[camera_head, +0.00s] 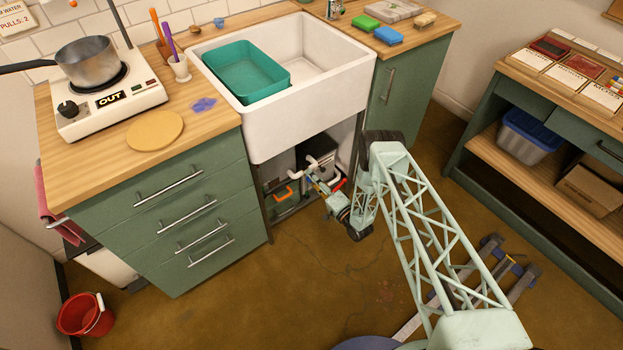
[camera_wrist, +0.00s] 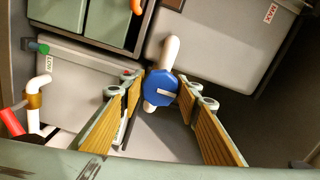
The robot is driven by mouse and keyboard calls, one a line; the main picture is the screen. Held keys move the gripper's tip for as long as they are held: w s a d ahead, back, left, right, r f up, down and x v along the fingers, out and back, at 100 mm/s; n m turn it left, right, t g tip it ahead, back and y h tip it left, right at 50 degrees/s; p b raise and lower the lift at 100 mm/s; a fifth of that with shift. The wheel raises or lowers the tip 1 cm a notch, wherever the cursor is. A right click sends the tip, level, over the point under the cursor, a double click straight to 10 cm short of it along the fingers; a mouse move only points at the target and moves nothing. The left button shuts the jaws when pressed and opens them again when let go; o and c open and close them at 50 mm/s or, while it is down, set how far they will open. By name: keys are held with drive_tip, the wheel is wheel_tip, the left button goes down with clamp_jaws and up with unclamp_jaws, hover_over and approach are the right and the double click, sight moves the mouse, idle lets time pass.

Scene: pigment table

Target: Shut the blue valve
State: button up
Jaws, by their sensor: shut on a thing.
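The blue valve (camera_wrist: 158,84) is a round blue knob with a pale line across its face, on a white pipe in the wrist view. My gripper (camera_wrist: 160,92) has its two wood-coloured fingers on either side of the knob, their tips against its sides. In the head view my gripper (camera_head: 322,188) reaches into the open space under the sink, among white pipes.
In the wrist view, a white pipe with a brass ring and red part (camera_wrist: 36,98) is at left, and a green knob (camera_wrist: 40,47) above it. Grey boxes marked LOW (camera_wrist: 85,78) and MAX (camera_wrist: 220,40) stand behind. The white sink (camera_head: 300,120) overhangs my gripper.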

idle(0.4)
drive_tip(key=o, duration=0.9)
drive_tip(key=shift+s+d, duration=0.1)
drive_tip(key=shift+v, duration=5.85)
drive_tip(key=shift+r, duration=0.1)
